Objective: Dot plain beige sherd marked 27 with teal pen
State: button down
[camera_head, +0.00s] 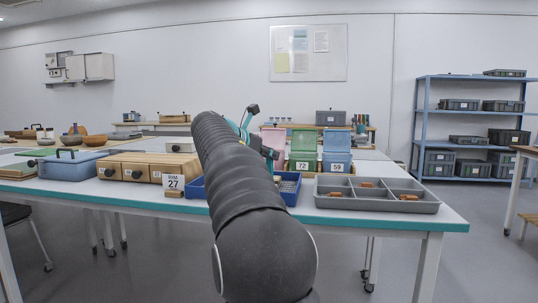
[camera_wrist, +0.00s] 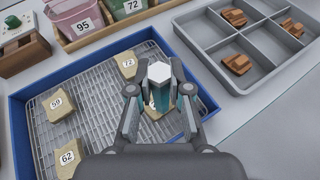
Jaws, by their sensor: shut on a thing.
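In the wrist view my gripper (camera_wrist: 160,94) is shut on an upright pen (camera_wrist: 158,74) with a pale hexagonal end and a teal body. Below it, a beige sherd (camera_wrist: 153,113) lies on the wire rack of the blue tray (camera_wrist: 19,120). The pen and fingers cover most of that sherd and its label, so I cannot read its number or tell if the tip touches it. Other beige sherds on the rack are marked 59 (camera_wrist: 58,105), 62 (camera_wrist: 68,157) and 72 (camera_wrist: 128,64). In the head view my arm hides most of the gripper and tray.
A grey divided tray (camera_head: 376,205) with several orange-brown sherds stands right of the blue tray. Pink, green (camera_head: 303,145) and blue (camera_head: 337,147) bins stand behind. A card reading 27 (camera_head: 173,183) and wooden drawers (camera_head: 140,170) are on the left.

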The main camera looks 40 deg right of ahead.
jog(key=shift+r+p, duration=3.5)
jog(key=shift+p, duration=0.8)
jog(key=shift+d, duration=0.1)
